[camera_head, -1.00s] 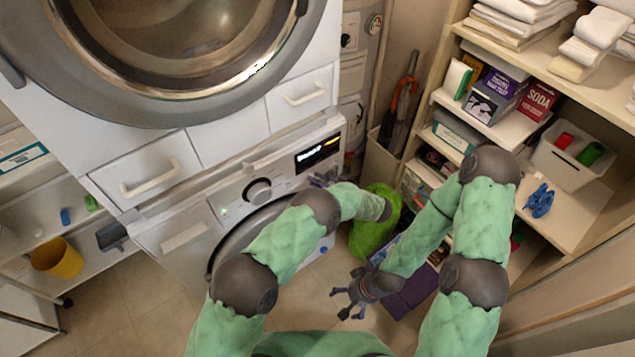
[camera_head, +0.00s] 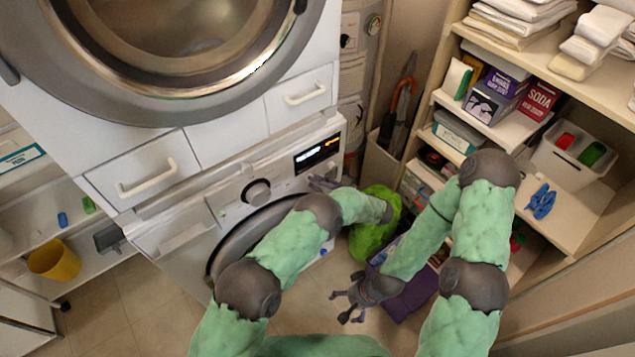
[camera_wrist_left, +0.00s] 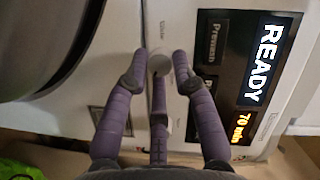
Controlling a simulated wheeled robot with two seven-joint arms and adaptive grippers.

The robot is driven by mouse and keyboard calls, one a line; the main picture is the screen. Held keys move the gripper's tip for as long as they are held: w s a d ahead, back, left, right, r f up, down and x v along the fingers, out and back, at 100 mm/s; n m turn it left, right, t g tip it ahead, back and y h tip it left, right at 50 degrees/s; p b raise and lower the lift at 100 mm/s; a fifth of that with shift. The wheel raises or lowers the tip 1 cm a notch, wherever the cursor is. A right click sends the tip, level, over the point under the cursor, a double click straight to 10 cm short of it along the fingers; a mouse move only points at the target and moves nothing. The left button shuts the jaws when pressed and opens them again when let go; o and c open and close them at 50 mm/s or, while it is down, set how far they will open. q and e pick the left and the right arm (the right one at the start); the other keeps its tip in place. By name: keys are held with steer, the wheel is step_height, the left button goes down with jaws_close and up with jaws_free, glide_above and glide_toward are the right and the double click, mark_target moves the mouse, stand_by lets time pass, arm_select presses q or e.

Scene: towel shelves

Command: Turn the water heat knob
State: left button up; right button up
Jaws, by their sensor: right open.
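A small pale round knob (camera_wrist_left: 159,64) sits on the white washer panel in the left wrist view, beside a dark display. My left gripper (camera_wrist_left: 160,58) has its fingers spread, with the knob between the two outer fingertips. I cannot tell whether they touch it. In the head view my left gripper (camera_head: 323,184) is at the front of the lower washer (camera_head: 225,207), just below the display (camera_head: 318,155), and the small knob cannot be made out. A larger dark dial (camera_head: 257,192) is to its left. My right gripper (camera_head: 350,297) is open and empty above the floor.
The dryer (camera_head: 225,139) is above the washer. A green bag (camera_head: 375,240) and a bin with umbrellas (camera_head: 382,160) stand right of the washer. Shelves (camera_head: 560,215) with towels, boxes and a white tub (camera_head: 567,160) line the right. Floor at lower left is clear.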

arm_select(q)
steer(key=o, duration=0.4)
steer(key=shift+a, duration=0.1)
steer(key=f+v, duration=0.1)
steer(key=v, duration=0.6)
steer(key=shift+d+r, duration=0.25)
steer(key=shift+r, duration=0.3)
steer(key=shift+s, duration=0.15)
